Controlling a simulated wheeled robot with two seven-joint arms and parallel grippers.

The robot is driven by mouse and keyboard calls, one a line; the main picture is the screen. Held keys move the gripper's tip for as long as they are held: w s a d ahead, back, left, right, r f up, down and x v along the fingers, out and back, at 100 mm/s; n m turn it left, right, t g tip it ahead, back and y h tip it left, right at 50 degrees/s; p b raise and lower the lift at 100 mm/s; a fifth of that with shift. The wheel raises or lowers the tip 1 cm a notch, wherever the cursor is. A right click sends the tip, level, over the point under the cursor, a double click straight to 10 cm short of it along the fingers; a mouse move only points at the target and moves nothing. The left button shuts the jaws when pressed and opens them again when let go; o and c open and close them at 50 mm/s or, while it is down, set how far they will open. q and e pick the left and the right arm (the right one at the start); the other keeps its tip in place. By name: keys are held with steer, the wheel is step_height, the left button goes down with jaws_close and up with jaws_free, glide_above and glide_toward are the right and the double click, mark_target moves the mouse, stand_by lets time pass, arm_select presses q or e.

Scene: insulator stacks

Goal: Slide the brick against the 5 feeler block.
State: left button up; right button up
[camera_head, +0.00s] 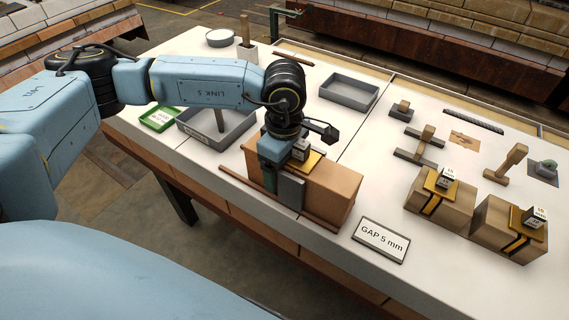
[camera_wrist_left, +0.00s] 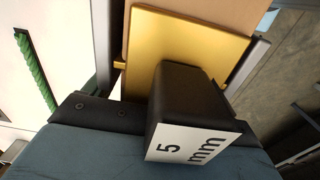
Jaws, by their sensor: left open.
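A long tan brick (camera_head: 335,190) lies on the white table under my left gripper (camera_head: 283,185). The 5 feeler block shows in the left wrist view as a yellow plate (camera_wrist_left: 180,45) with a black grip and a white "5 mm" label. In the head view its yellow plate (camera_head: 313,160) shows at the top of the brick, partly behind my gripper. My left gripper is open, with its fingers on either side of the plate and brick. Whether the fingers touch, and whether brick and plate meet closely, cannot be told. My right gripper is not in view.
A "GAP 5 mm" card (camera_head: 381,240) lies near the front edge. Brown strips (camera_head: 265,192) run along the brick's front. Two blocks with yellow pieces (camera_head: 437,205) (camera_head: 510,232) stand at right. Grey trays (camera_head: 348,92) (camera_head: 238,127) and a green tray (camera_head: 160,119) lie behind and left.

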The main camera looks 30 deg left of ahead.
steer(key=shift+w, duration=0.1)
arm_select(q)
step_height(320, 180, up, 13)
steer(key=shift+r+p, duration=0.2)
steer(key=shift+p, duration=1)
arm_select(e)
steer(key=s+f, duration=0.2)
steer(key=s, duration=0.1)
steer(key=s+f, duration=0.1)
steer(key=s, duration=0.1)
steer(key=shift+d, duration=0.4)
